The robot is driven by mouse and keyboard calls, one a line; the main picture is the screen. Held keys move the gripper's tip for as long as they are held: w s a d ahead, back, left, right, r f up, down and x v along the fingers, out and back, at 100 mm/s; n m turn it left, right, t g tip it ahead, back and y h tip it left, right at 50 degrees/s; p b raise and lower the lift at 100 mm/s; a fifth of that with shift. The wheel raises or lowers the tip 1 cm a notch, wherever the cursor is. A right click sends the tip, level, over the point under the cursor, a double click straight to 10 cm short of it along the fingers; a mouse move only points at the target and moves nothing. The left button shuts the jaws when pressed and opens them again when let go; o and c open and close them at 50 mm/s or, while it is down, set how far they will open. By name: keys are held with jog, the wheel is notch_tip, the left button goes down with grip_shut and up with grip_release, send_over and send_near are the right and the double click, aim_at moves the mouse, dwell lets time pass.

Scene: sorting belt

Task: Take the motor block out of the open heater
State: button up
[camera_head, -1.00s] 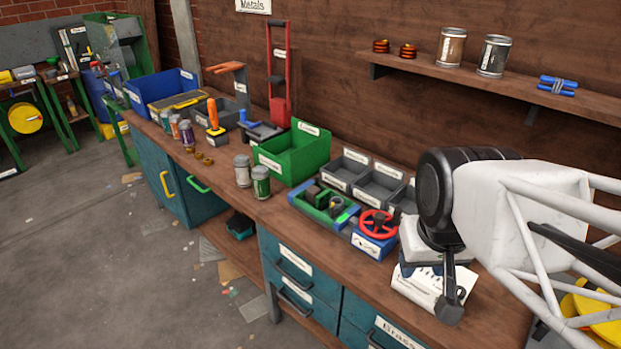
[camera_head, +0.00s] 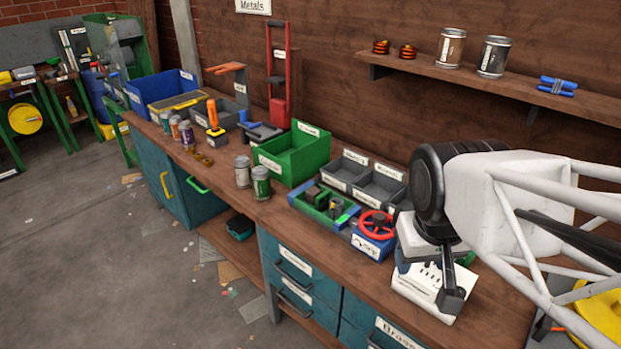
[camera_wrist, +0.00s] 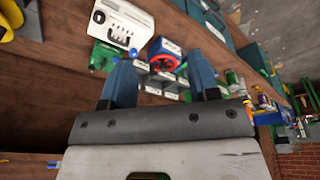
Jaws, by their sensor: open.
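A white slotted box (camera_head: 428,293), which looks like the heater, stands on the bench at the lower right, partly hidden by my arm. It also shows at the top of the wrist view (camera_wrist: 120,22). I cannot make out the motor block in either view. My gripper (camera_head: 452,298) hangs in front of the white box in the head view. In the wrist view my gripper (camera_wrist: 160,66) has its two blue fingers wide apart with nothing held between them. A green part (camera_wrist: 103,57) lies beside the white box, near the left finger.
A blue box with a red wheel (camera_head: 376,232) stands left of the white box. Behind it are grey bins (camera_head: 345,168), a blue-green tray (camera_head: 322,207) and a green bin (camera_head: 300,155). Cans (camera_head: 261,182) stand near the front edge. A shelf (camera_head: 500,80) runs above.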

jog(key=w+f+n+g+h, duration=0.1)
jog(key=w+n+h, duration=0.15)
jog(key=w, duration=0.45)
jog(key=w+f+n+h, duration=0.2)
jog(key=w+n, duration=0.2)
jog(key=w, duration=0.3)
jog(key=n+t+h, duration=0.5)
jog(key=n+t, duration=0.3)
jog(key=n, duration=1.2)
send_near(309, 193)
jog(key=x, duration=0.2)
jog(key=shift+w+d, duration=0.25)
jog(key=shift+d, duration=0.15)
jog(key=shift+x, duration=1.25)
jog(key=shift+w, duration=0.1)
